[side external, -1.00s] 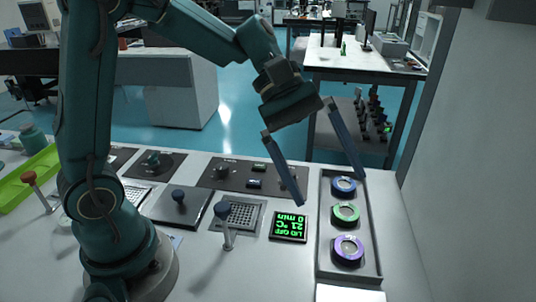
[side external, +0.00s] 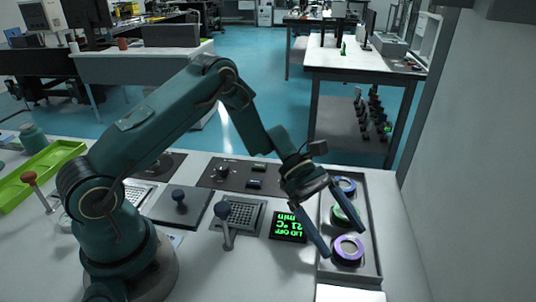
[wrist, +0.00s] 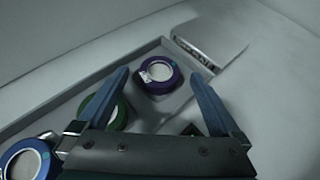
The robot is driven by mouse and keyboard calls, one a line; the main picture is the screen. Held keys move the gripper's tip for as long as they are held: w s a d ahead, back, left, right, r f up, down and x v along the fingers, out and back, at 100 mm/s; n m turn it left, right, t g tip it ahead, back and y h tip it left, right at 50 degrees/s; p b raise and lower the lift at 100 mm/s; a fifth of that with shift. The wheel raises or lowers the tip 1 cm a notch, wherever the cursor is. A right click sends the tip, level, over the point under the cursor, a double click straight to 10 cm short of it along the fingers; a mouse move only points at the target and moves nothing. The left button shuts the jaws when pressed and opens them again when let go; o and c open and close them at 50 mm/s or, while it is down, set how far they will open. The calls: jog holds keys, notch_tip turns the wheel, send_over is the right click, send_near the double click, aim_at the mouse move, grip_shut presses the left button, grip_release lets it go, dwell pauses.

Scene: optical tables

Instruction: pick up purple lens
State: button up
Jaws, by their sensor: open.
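The purple lens (side external: 348,249) is a ring with a pale centre, lying at the near end of a grey tray (side external: 372,262). It also shows in the wrist view (wrist: 159,75), ahead of and between the finger tips. My gripper (side external: 344,243) is open and empty. In the side view its fingers point down toward the near end of the tray, close to the purple lens. I cannot tell whether a finger touches it.
In the same tray, a green lens (wrist: 112,112) and a blue lens (wrist: 27,160) lie in a row beyond the purple one. A lit display panel (side external: 288,227) and a blue-knobbed lever (side external: 225,225) stand left of the tray. A white block (side external: 350,293) lies at its near end.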

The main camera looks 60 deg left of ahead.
jog(key=shift+x, duration=1.05)
jog(key=c, duration=1.4)
jog(key=shift+r, duration=0.15)
jog(key=shift+c, duration=0.2)
